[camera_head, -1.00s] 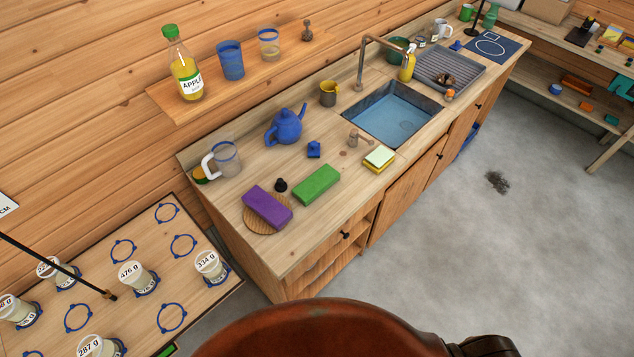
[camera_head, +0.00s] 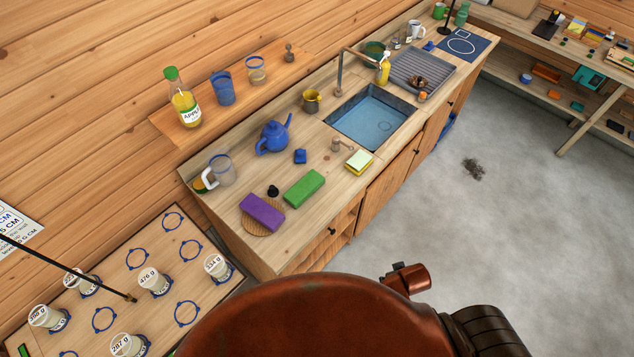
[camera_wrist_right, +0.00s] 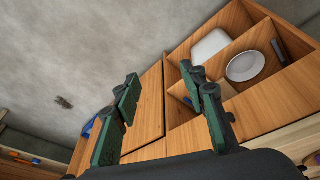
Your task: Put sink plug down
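A small black knob-like piece (camera_head: 272,191), which looks like the sink plug, sits on the wooden counter behind the purple block. The sink basin (camera_head: 340,126) farther along the counter looks blue inside, with a ring outline on its floor. My right gripper (camera_wrist_right: 160,76) shows in the right wrist view. Its two green-padded fingers are apart with nothing between them, in front of the cabinet front and open shelves. My left gripper is in neither view.
The counter holds a purple block (camera_head: 262,212), green block (camera_head: 304,188), blue teapot (camera_head: 273,137), clear jug (camera_head: 222,170) and yellow sponge (camera_head: 359,161). A tap (camera_head: 340,72) rises behind the basin. A board with labelled cups (camera_head: 154,281) lies left. Open floor (camera_head: 520,230) is right.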

